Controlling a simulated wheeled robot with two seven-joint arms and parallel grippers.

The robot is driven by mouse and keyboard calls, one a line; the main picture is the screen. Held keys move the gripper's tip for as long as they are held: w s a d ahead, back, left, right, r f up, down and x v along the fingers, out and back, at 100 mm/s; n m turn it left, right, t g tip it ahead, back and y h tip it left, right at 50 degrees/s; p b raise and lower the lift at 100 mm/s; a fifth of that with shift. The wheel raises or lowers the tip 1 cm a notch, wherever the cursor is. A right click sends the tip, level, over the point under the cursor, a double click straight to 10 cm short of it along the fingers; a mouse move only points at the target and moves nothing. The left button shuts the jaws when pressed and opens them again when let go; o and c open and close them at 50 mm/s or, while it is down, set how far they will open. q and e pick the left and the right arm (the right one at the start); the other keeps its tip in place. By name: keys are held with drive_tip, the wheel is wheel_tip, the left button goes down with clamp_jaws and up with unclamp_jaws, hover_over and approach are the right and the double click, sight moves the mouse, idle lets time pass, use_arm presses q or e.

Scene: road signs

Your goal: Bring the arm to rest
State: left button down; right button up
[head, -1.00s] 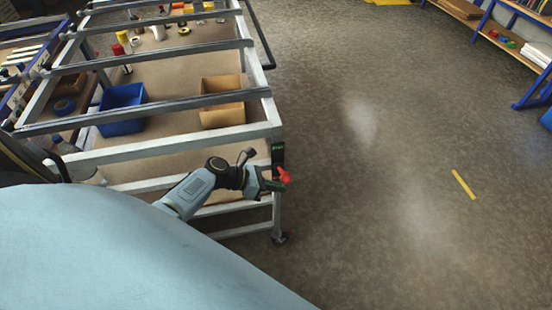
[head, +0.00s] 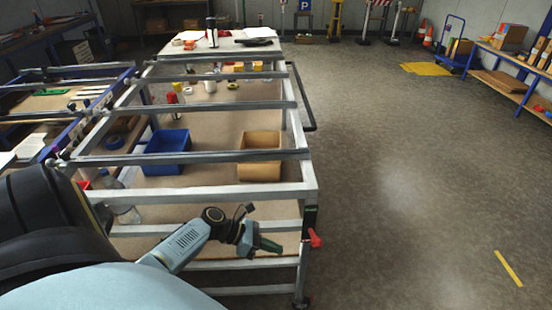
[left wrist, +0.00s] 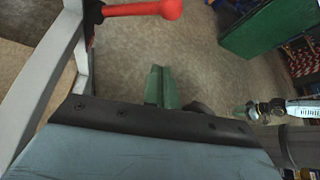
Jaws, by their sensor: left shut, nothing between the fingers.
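My left arm comes in from the lower left in the head view. Its gripper (head: 271,246) is shut and empty, beside the near right corner of the metal frame rack (head: 230,192). The red knob (head: 315,238) on the rack's corner post lies just right of the fingertips, with a gap in the picture. In the left wrist view the green fingers (left wrist: 161,86) are together with bare floor behind them, and the red knob (left wrist: 171,9) is above. What looks like my right gripper (left wrist: 246,111) shows small at the right there; its jaw state is unclear.
A blue bin (head: 167,150) and a tan bin (head: 260,158) sit inside the rack. A table (head: 225,44) stands behind it. Open floor (head: 400,180) lies to the right, with a yellow strip (head: 508,267). Shelving (head: 500,72) stands at the far right.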

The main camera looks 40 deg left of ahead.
idle(0.3)
use_arm(q)
drive_tip(key=s+d+f+m+g+y+b, duration=0.1)
drive_tip(key=s+d+f+m+g+y, duration=0.15)
drive_tip(key=s+f+m, duration=0.5)
drive_tip(key=s+d+f+m+g+y+b, duration=0.1)
drive_tip(key=s+f+m+g+y, duration=0.25)
drive_tip(key=s+f, duration=0.85)
drive_tip(key=s+d+f+m+y, duration=0.2)
drive_tip(key=s+f+m, duration=0.4)
drive_tip(key=m, duration=0.4)
drive_tip(key=s+d+f+m+g+y+b, duration=0.1)
drive_tip(key=s+d+f+m, duration=0.3)
drive_tip(key=m, duration=0.7)
drive_tip(key=s+f, duration=0.2)
drive_tip(key=s, duration=0.2)
drive_tip(key=shift+s+d+y, duration=0.4)
drive_tip(key=shift+w, duration=0.1)
